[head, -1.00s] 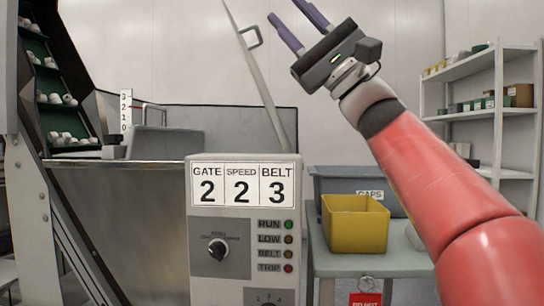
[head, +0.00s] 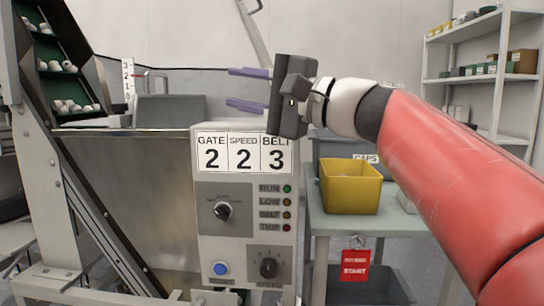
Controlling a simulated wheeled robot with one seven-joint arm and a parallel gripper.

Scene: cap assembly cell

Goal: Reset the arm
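My gripper (head: 250,88) is at the upper middle of the head view, above the control box (head: 240,170). Its two purple fingers point left and are spread apart, with nothing between them. My red arm reaches in from the right edge. The control box shows GATE 2, SPEED 2, BELT 3. Below these are an upper knob (head: 222,211), a column of RUN, LOW, BELT and TRIP lamps (head: 288,207), a blue button (head: 220,268) and a lower SPEED knob (head: 268,268).
A yellow bin (head: 349,187) stands on a side table (head: 398,222), with a grey CAPS bin behind it. A red tag (head: 355,265) hangs from the table's front. A metal hopper (head: 130,190) and a green conveyor carrying white caps (head: 68,66) are left. Shelves (head: 490,80) stand back right.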

